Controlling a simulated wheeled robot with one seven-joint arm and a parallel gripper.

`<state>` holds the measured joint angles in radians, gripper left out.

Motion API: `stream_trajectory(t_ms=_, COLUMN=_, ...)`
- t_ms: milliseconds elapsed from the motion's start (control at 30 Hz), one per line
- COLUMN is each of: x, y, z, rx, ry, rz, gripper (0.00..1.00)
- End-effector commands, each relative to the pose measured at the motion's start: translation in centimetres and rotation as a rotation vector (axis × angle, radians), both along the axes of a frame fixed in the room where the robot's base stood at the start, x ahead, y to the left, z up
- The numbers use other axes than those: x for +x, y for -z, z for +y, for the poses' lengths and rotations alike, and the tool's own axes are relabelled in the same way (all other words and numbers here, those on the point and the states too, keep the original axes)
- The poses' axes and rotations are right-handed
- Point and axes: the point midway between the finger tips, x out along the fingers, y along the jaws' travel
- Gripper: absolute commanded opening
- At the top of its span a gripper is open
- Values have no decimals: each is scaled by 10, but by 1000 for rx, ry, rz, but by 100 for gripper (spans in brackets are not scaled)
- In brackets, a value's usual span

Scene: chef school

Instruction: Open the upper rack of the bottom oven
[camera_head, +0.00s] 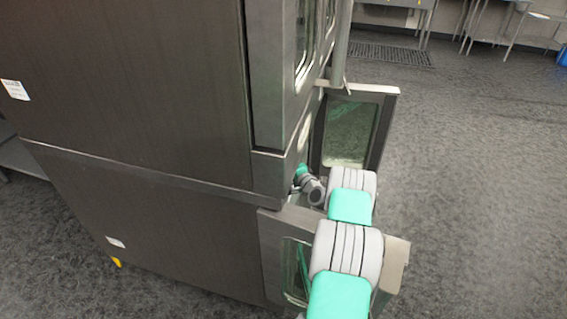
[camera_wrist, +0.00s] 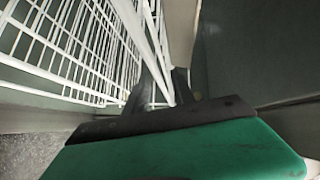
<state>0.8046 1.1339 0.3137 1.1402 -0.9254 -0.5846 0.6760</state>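The bottom oven (camera_head: 170,225) is the lower half of a tall, dark metal oven stack in the head view. Two glass-windowed doors stand swung out at its front, a far door (camera_head: 385,115) and a near door (camera_head: 270,240). My arm reaches between them toward the oven's front. In the wrist view white wire racks (camera_wrist: 75,50) fill the left and upper middle. My gripper (camera_wrist: 162,80) has its dark fingers apart, with white rack wires between or just behind them. Whether they press on a wire is unclear. The head view hides the fingers.
The upper oven (camera_head: 130,80) stands directly above. Open grey floor (camera_head: 480,180) lies to the right. A floor grate (camera_head: 390,54) and metal table legs are at the back. In the wrist view a flat dark panel (camera_wrist: 265,50) is close on the right.

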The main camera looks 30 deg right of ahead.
Motion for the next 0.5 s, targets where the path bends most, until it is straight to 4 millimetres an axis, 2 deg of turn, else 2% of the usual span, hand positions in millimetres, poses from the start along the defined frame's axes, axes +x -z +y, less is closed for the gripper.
stream_trajectory(t_ms=133, x=14, y=2, z=0, rx=-2, ry=0, rz=0, gripper=30)
stream_trajectory(t_ms=367, x=15, y=2, z=0, rx=0, ry=0, rz=1, gripper=30)
stream_trajectory(t_ms=500, x=15, y=2, z=-1, rx=0, ry=0, rz=1, gripper=20)
